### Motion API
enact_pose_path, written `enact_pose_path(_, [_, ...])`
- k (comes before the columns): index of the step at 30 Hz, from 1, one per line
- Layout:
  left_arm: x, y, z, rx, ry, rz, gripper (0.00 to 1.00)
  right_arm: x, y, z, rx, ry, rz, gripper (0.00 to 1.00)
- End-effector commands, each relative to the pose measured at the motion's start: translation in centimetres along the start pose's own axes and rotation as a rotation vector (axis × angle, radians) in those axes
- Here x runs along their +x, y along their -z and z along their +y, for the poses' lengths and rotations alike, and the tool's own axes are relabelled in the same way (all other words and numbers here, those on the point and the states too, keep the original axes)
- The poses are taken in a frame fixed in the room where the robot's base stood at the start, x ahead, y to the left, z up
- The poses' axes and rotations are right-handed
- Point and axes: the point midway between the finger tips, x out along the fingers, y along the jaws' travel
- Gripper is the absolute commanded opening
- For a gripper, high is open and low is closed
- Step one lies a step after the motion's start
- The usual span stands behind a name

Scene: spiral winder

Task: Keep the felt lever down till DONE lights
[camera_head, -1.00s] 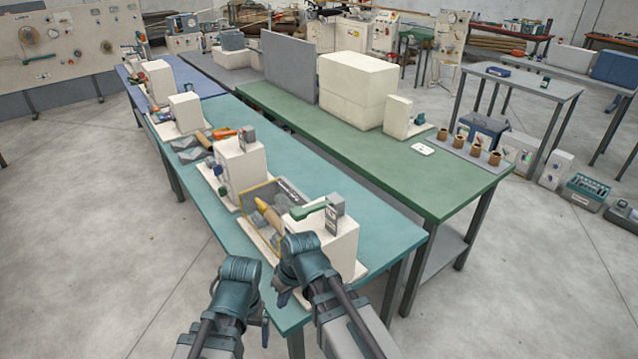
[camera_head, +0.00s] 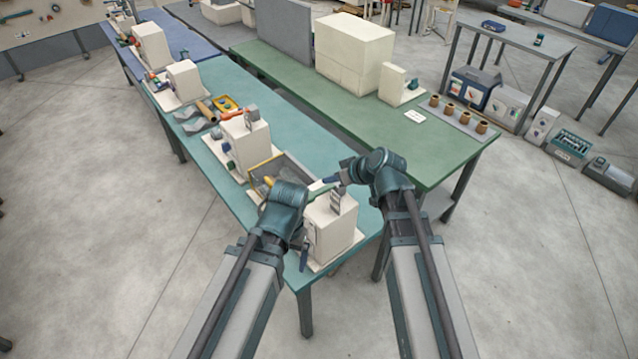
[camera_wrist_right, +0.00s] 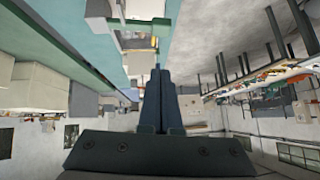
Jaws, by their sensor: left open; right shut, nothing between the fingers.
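The nearest winding machine is a cream box (camera_head: 332,228) on a pale base at the near end of the teal bench. The green lever (camera_head: 320,187) shows at its top, beside a grey block with a small panel (camera_head: 338,200); I cannot read a DONE light. My right gripper (camera_head: 330,179) is shut and empty, its tips close by the lever; contact cannot be told. Its closed fingers (camera_wrist_right: 159,72) also show in the right wrist view. My left gripper (camera_head: 304,258) is open, low by the machine's left side; my left wrist hides part of the machine.
A yellow-edged tray (camera_head: 262,165) lies behind the machine, partly hidden. More cream machines (camera_head: 245,138) stand further along the teal bench (camera_head: 225,85). The green bench (camera_head: 400,140) alongside holds a large cream box (camera_head: 352,55) and several brown spools (camera_head: 465,118).

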Motion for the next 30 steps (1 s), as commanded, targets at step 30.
enact_pose_path(30, [7.1, 0.5, 0.6, 0.024, 0.003, 0.003, 0.93, 10.0, 0.0, 0.3, -0.004, 0.000, 0.006, 0.00])
